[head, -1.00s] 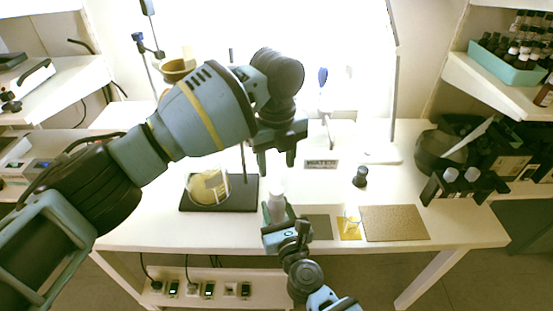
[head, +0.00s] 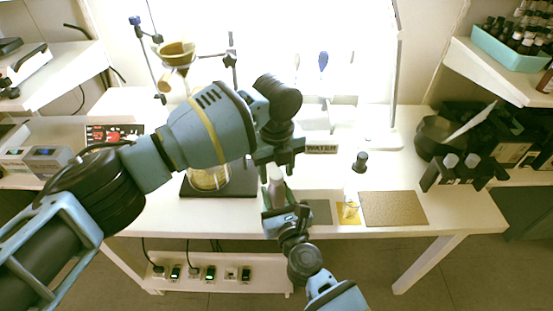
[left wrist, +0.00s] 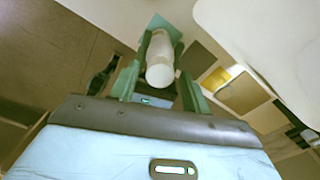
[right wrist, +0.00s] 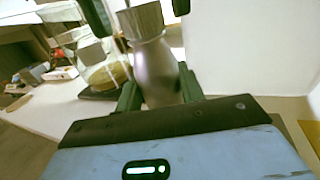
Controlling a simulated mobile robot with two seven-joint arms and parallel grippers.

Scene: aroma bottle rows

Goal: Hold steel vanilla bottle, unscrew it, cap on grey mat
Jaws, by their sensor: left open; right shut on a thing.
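The steel bottle (head: 277,187) stands upright near the table's front edge. My right gripper (head: 279,207) is shut on its body; the right wrist view shows the grey metal body (right wrist: 157,72) between the fingers. My left gripper (head: 278,160) is open, pointing down over the bottle's top. In the left wrist view the pale cap (left wrist: 160,74) lies between the open left fingers, with no clear contact. In the right wrist view the left fingertips flank the silvery cap (right wrist: 142,20). The grey mat (head: 319,212) lies bare just right of the bottle.
A yellow mat (head: 347,222) with a small glass and a brown board (head: 393,208) lie right of the grey mat. A dark bottle (head: 360,162) stands behind them. A glass flask (head: 210,178) on a dark stand base is at left. A WATER sign (head: 321,147) stands behind.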

